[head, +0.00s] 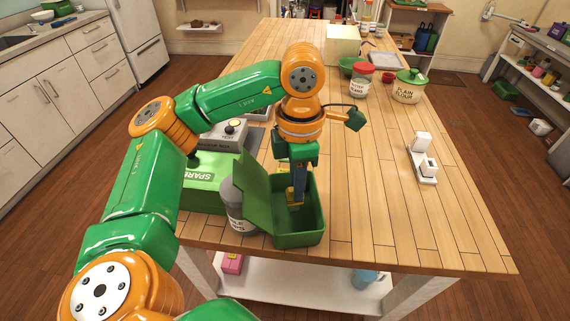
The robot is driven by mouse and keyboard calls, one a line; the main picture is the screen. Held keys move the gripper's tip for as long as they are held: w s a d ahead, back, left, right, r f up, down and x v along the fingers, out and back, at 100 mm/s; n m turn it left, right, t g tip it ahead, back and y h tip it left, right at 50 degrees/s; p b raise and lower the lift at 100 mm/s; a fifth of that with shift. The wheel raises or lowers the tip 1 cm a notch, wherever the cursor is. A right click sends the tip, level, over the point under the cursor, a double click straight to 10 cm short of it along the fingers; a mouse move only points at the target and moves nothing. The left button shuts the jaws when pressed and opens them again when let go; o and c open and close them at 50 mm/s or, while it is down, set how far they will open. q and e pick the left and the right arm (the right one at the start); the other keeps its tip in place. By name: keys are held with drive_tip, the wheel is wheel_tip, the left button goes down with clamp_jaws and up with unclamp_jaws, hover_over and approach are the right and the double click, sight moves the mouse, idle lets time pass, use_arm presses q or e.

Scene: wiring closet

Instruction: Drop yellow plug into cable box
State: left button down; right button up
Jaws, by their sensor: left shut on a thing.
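An open green box (298,239), which looks like the cable box, stands near the front edge of the wooden table with its lid tipped up on the left. My left gripper (297,192) points down into the box opening, its fingertips at about rim level or inside. It is shut on a small yellow thing, which looks like the yellow plug (291,195). The fingers partly hide the plug, and I cannot tell whether it touches the box floor. My right gripper is not in view.
A grey lidded jar (237,208) stands left of the box, beside a green case marked SPARE (203,178). A grey tester (228,135) sits behind. A white stand (424,160), a red-lidded jar (360,82) and a flour pot (408,88) are to the right. The table's right front is clear.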

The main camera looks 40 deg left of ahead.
use_arm(q)
drive_tip(key=c, duration=0.7)
unclamp_jaws()
drive_tip(key=shift+r, duration=0.1)
wheel_tip(320, 180, up, 7)
drive_tip(key=shift+r+p, duration=0.1)
drive_tip(key=shift+p, duration=1)
